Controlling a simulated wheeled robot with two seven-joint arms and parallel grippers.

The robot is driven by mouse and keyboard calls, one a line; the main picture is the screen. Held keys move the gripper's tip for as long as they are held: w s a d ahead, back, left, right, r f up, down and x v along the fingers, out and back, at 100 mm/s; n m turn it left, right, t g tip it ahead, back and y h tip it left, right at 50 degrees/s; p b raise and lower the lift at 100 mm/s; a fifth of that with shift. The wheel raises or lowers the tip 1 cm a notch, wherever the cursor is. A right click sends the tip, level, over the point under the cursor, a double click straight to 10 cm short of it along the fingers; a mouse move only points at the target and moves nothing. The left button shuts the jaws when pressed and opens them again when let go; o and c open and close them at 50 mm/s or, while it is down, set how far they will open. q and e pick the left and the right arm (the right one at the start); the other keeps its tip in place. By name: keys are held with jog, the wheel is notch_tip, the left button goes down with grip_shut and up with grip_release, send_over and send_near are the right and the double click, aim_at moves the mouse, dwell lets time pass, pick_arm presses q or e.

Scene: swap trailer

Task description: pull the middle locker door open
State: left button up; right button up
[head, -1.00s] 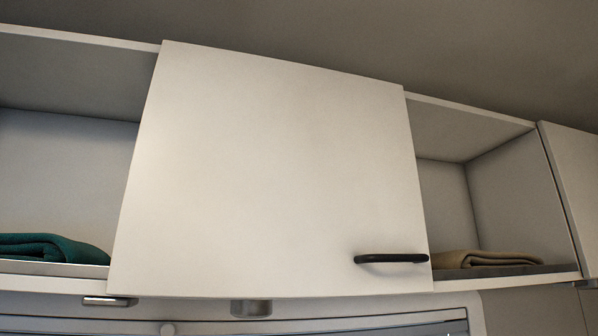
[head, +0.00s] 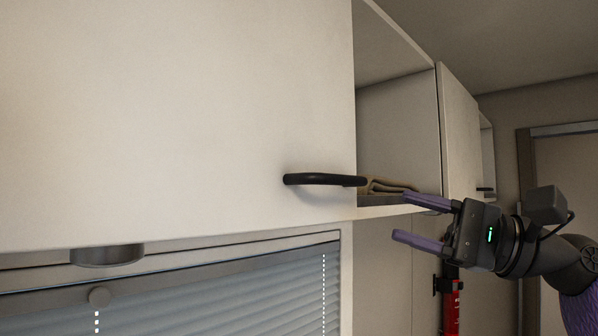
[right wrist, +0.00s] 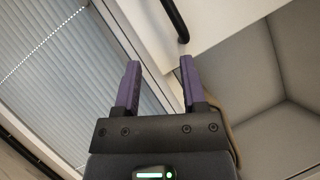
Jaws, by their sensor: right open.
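The middle locker door (head: 190,110) is a plain white panel that fills the left of the head view and looks shut. Its black bar handle (head: 322,180) sits near its lower right corner. The handle also shows at the top of the right wrist view (right wrist: 168,18). My right gripper (head: 415,222) is open and empty, to the right of the handle and a little below it, apart from it. In the right wrist view the two purple fingers (right wrist: 160,80) point up toward the door's lower edge, with a gap between them. My left gripper is not in view.
An open locker bay (head: 400,130) with a folded brown cloth (head: 388,186) lies right of the door. Another white door (head: 460,130) is beyond it. A window with a blind (head: 200,295) lies below the lockers. A red object (head: 451,305) shows below my right gripper.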

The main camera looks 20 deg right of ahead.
aim_at(349, 182)
jog(key=s+a+r+n+h, duration=0.2)
jog(key=s+r+n, duration=0.1)
jog(key=n, duration=0.1)
jog(key=p+x, duration=0.5)
jog(key=x, duration=0.3)
jog(key=shift+w+a+r, duration=0.2)
jog(key=shift+w+a, duration=0.05)
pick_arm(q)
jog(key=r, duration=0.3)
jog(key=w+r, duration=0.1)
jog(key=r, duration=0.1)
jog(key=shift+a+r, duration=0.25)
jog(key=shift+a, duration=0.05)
pick_arm(e)
jog(key=shift+d+f, duration=0.1)
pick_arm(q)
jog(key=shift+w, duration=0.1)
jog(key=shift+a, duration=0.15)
pick_arm(e)
grip_shut()
